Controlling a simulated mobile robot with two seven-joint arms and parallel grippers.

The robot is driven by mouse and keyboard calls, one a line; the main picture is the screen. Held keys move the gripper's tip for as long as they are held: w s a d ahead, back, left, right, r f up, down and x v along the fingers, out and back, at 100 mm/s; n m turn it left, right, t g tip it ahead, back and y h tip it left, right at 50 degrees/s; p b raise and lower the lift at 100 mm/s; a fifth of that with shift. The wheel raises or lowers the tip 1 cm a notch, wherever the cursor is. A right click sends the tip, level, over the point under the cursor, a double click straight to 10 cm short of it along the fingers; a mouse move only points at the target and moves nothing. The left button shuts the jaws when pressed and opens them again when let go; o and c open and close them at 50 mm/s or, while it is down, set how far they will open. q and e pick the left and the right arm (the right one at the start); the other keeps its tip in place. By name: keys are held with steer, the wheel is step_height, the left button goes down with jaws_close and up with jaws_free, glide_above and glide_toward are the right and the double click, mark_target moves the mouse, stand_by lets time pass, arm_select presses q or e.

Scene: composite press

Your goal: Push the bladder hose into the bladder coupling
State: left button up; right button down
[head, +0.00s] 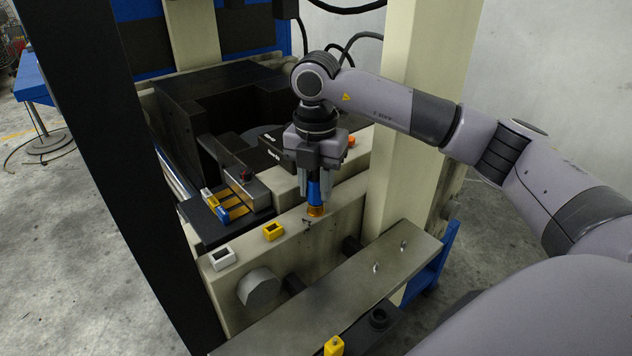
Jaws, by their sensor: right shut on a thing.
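My right gripper (315,197) points straight down over the beige front block of the press and is shut on a blue upright piece, which looks like the end of the bladder hose (314,190). Directly below the blue piece is an orange-brass ring, which looks like the bladder coupling (315,211), at the top edge of the beige block. The blue piece and the ring look in line. I cannot tell from this view whether they touch or how deep one sits in the other. The fingers hide part of the blue piece. My left gripper is out of view.
A yellow socket block (273,231) and a white one (222,258) sit left of the gripper. A grey ledge (335,290) with small pegs lies in front. A beige column (415,130) stands right.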

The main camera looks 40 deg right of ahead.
steer(key=shift+f, duration=0.15)
stand_by(0.8)
steer(key=c, duration=0.8)
jaws_free()
step_height(320, 180, up, 7)
steer(key=shift+r+b, duration=0.1)
steer(key=shift+b, duration=0.25)
